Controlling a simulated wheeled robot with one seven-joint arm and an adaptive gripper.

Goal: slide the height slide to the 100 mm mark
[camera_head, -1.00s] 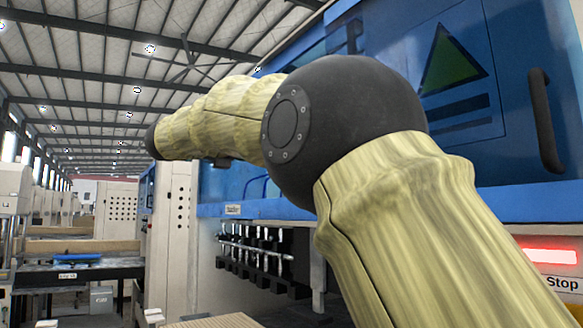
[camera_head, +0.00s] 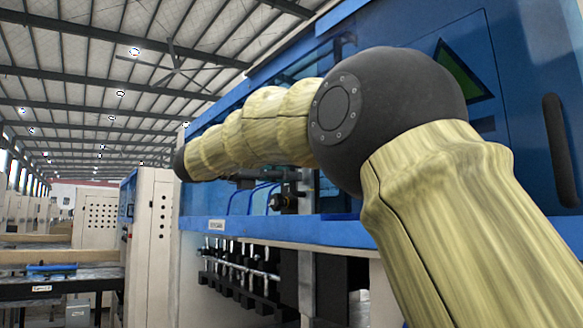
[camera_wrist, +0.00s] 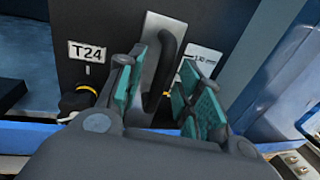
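In the wrist view, a black curved handle (camera_wrist: 168,58) stands on a pale metal plate (camera_wrist: 153,38) on a dark panel; I take this as the height slide. A small orange mark (camera_wrist: 167,93) shows by its lower end. A white label (camera_wrist: 203,57) right of it carries a mm figure that looks like 130 mm. My gripper (camera_wrist: 158,88) is open, its teal-padded fingers on either side of the handle. Gaps show, and contact cannot be told. In the head view my arm hides the gripper and slide.
A T24 label (camera_wrist: 87,52) and a black knob with a yellow collar (camera_wrist: 77,100) lie left of my fingers. A blue frame (camera_wrist: 292,75) stands close on the right. In the head view the blue machine (camera_head: 270,234) fills the right; an aisle runs left.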

